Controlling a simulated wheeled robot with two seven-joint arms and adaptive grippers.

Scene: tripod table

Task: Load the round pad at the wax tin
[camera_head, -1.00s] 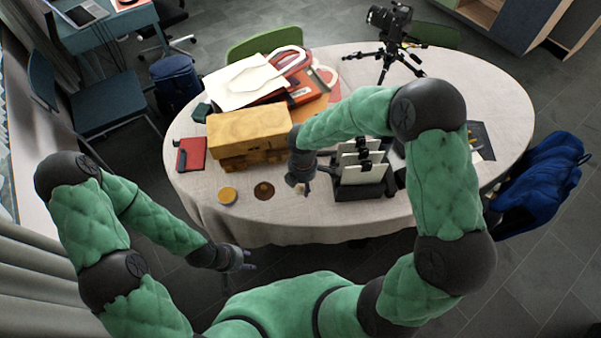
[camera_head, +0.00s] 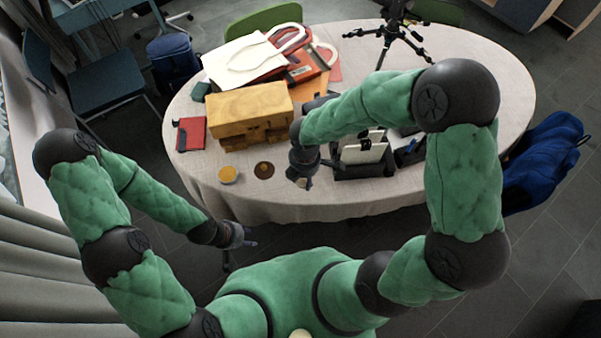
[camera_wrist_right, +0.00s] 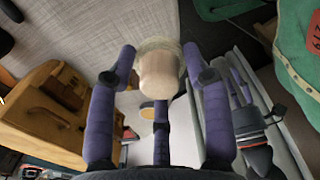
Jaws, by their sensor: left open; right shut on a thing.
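The wax tin (camera_head: 228,174), round with a yellow top, sits near the table's front left edge. A round brown disc (camera_head: 264,170) lies just right of it; I cannot tell if it is the tin's lid. My right gripper (camera_head: 303,183) is right of both, by the front edge. In the right wrist view the gripper (camera_wrist_right: 158,95) is shut on a pale wooden knob with a round whitish pad (camera_wrist_right: 160,45) behind it. I take this to be the round pad; its working face is hidden. My left gripper (camera_head: 245,238) is open and empty, in front of the table.
A wooden box (camera_head: 248,108) stands behind the tin. A black holder with pale cards (camera_head: 364,153) stands right of my right gripper. A red notebook (camera_head: 191,134) lies left, bags (camera_head: 255,60) behind.

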